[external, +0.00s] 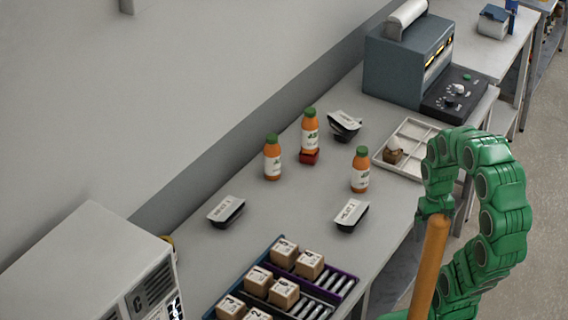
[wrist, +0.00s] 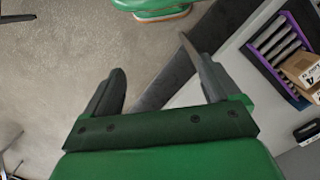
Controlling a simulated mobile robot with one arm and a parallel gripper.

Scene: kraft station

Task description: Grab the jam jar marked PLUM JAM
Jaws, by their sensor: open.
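No jar with a readable PLUM JAM label shows in either view. In the external view, several orange bottles with green caps stand on the bench, one at left (external: 272,160), one at right (external: 360,171) and one in the middle (external: 310,131). The middle bottle stands on or just behind a small red object (external: 309,157), whose nature I cannot tell. My gripper (wrist: 157,62) is open and empty in the wrist view, over the floor beside the bench edge. In the external view my green arm curls at the right, and the fingers cannot be made out.
Black trays with white labels lie on the bench (external: 228,210), (external: 351,214), (external: 344,124). A rack of numbered cartons (external: 283,292) is in front. A white divided tray (external: 412,132) holds a brown item. A grey machine (external: 405,65) stands behind. Bare bench lies between the bottles and trays.

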